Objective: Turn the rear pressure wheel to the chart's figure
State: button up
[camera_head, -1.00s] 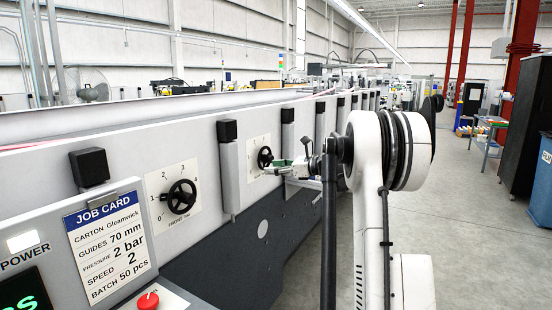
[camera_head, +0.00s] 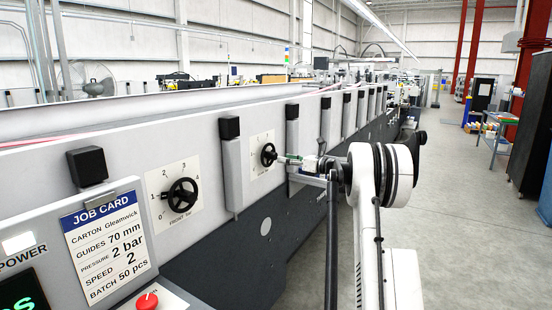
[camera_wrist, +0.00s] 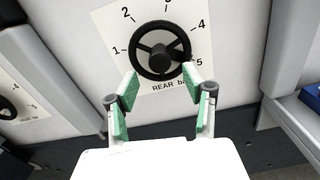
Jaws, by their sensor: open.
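The rear pressure wheel (camera_head: 269,155) is a black spoked handwheel on a white dial plate on the machine's side. In the wrist view the wheel (camera_wrist: 160,50) sits in front of my gripper, with "REAR" and figures 1, 2, 4 and 5 readable around it. My gripper also shows in the head view (camera_head: 288,160), just right of the wheel. The job card (camera_head: 104,239) reads "PRESSURE 2 bar".
The front pressure wheel (camera_head: 183,197) is on its own dial to the left. Grey uprights with black caps (camera_head: 230,128) stand out from the panel between and beyond the dials. A red button (camera_head: 147,301) is at the lower left.

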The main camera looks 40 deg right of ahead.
aim_at(276, 157)
jog(key=shift+x, duration=2.6)
jog(key=shift+c, duration=0.4)
jog(key=c, duration=1.1)
jog(key=shift+o, duration=0.2)
